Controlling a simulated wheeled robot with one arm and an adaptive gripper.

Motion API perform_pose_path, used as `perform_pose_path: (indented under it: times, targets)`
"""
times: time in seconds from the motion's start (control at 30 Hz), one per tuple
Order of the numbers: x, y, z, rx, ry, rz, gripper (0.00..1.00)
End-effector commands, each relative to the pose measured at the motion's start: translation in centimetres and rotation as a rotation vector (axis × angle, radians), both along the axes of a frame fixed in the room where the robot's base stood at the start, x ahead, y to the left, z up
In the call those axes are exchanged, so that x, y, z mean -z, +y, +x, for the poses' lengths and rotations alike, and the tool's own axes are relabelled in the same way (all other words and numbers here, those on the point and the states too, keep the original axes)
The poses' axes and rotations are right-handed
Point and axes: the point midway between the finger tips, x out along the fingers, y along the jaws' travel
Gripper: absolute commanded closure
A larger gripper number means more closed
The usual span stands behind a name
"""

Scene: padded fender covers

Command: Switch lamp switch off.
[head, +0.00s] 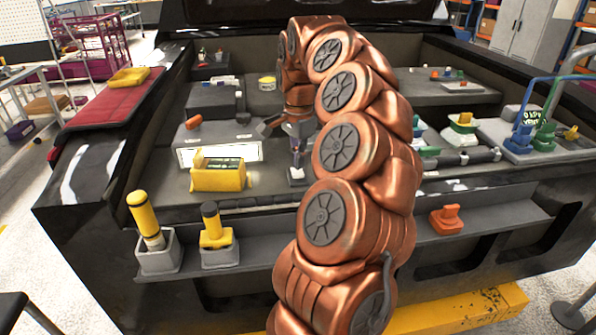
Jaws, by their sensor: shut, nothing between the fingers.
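My gripper (297,158) points down over the middle of the engine bay, at the end of my copper-coloured arm. Its fingers are shut, with nothing seen between them. A small white piece on a grey base (297,174) sits directly below the fingertips; it may be the lamp switch, but it is too small to be sure. I cannot tell whether the fingertips touch it or which way it is set. A bright white panel (247,151) lies to the left. My arm hides the bay to the right of the gripper.
A yellow box (218,173) stands left of my gripper. Yellow-handled tools stand in grey holders (158,254) on the front ledge, and an orange part (446,219) lies to the right. A red padded cover (112,97) lies on the left fender. Blue and green clamps (521,138) stand at right.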

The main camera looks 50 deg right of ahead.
Motion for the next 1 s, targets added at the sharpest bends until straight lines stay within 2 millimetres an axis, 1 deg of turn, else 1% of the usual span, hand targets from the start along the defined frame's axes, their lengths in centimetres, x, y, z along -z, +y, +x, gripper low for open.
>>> perform_pose_path:
  times: [1.0]
  targets:
    - [1.3,0.0,0.0,0.000,0.000,0.000,1.00]
